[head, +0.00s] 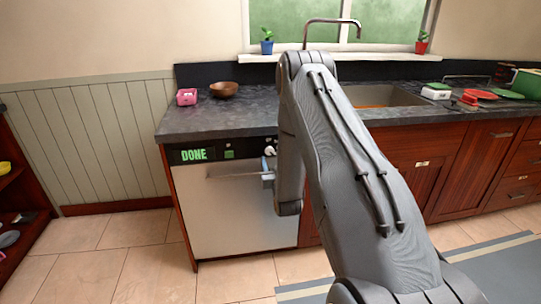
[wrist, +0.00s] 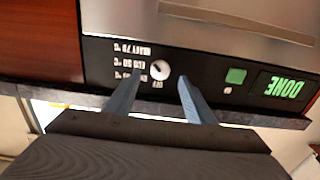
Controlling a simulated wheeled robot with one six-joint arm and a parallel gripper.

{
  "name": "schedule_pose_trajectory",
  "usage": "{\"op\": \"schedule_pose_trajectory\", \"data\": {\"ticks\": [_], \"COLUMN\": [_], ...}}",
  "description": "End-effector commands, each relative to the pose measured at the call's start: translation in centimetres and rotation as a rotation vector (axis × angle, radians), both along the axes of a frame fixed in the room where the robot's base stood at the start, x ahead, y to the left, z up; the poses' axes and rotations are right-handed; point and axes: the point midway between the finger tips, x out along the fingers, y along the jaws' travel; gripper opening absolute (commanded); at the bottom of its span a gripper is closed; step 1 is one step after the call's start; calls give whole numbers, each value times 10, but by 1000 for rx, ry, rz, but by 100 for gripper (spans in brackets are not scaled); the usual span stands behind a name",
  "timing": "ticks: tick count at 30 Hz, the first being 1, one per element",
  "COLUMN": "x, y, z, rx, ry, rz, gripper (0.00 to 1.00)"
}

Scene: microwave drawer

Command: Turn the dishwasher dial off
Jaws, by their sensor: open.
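The dishwasher (head: 235,215) is under the counter at the left, with a pale front and a black control panel. Its green display reads DONE (head: 194,155), and a green square button (head: 229,154) is beside it. The white dial (head: 269,151) is at the panel's right end, partly beside my arm. In the wrist view, which is upside down, the dial (wrist: 160,70) has a dark pointer mark and small labels next to it. My gripper (wrist: 157,85) is open, its two fingers on either side of the dial in the picture. I cannot tell whether they touch it.
The dishwasher handle (head: 232,175) runs across the door below the panel. A sink (head: 385,97) is to the right. Floor in front is clear.

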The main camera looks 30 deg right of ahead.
Motion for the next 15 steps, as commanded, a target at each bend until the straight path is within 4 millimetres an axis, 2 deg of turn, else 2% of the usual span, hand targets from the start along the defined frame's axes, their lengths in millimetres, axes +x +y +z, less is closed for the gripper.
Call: {"op": "schedule_pose_trajectory", "data": {"ticks": [9, 15], "x": [45, 56], "y": [-12, -16], "z": [0, 0], "rx": [0, 1], "ry": [1, 3], "rz": [0, 1], "gripper": [49, 49]}}
